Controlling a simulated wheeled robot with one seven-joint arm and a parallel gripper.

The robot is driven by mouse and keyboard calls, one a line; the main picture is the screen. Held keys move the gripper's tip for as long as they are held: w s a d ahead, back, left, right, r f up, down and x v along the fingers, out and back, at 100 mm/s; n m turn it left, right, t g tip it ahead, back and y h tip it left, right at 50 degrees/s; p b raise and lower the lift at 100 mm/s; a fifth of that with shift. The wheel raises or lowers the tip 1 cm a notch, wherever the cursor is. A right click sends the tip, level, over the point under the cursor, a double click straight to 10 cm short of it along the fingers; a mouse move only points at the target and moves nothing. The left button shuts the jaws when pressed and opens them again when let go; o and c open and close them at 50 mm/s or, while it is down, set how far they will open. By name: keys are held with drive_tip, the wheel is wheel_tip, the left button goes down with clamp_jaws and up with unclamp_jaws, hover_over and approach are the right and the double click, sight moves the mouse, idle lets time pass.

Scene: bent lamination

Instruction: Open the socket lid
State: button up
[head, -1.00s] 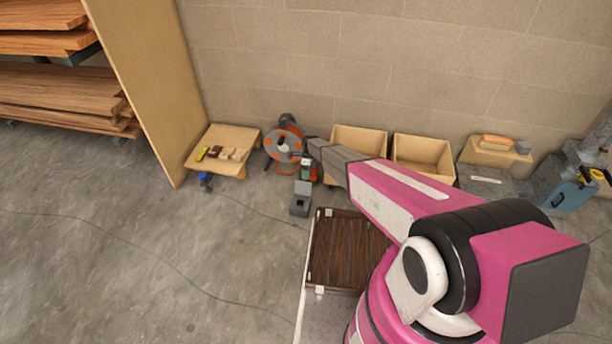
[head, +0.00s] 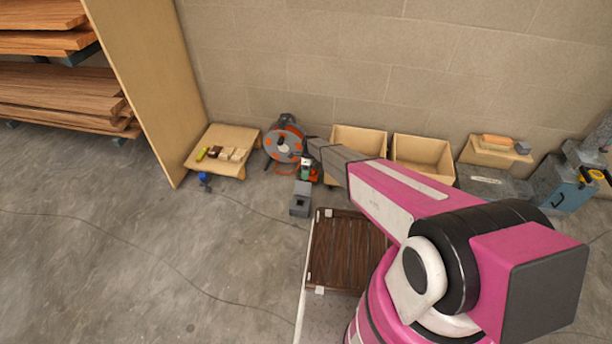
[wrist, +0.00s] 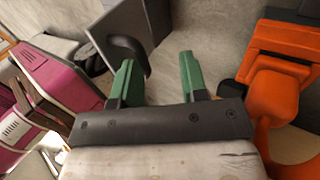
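The grey socket box (head: 299,207) stands on the floor left of the dark slatted crate. Its grey lid (head: 303,187) appears raised upright at the back of the box. My gripper (head: 306,174) is just behind and above the lid in the head view, small and partly hidden by my arm. In the wrist view, my gripper's green fingers (wrist: 157,60) are apart with nothing between them. A grey panel (wrist: 112,27) with a dark curved loop (wrist: 130,45) lies beyond the left finger; I cannot tell whether this is the lid. Contact with the lid cannot be told.
An orange and grey cable reel (head: 283,146) stands close behind my gripper. A blue plug (head: 204,177) lies on the floor by a low wooden stand (head: 228,138). Floor on the left is mostly clear.

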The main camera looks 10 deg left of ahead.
drive_tip(key=v, duration=1)
drive_tip(key=shift+w+r, duration=0.2)
drive_tip(key=shift+r, duration=0.1)
drive_tip(key=shift+d, duration=0.1)
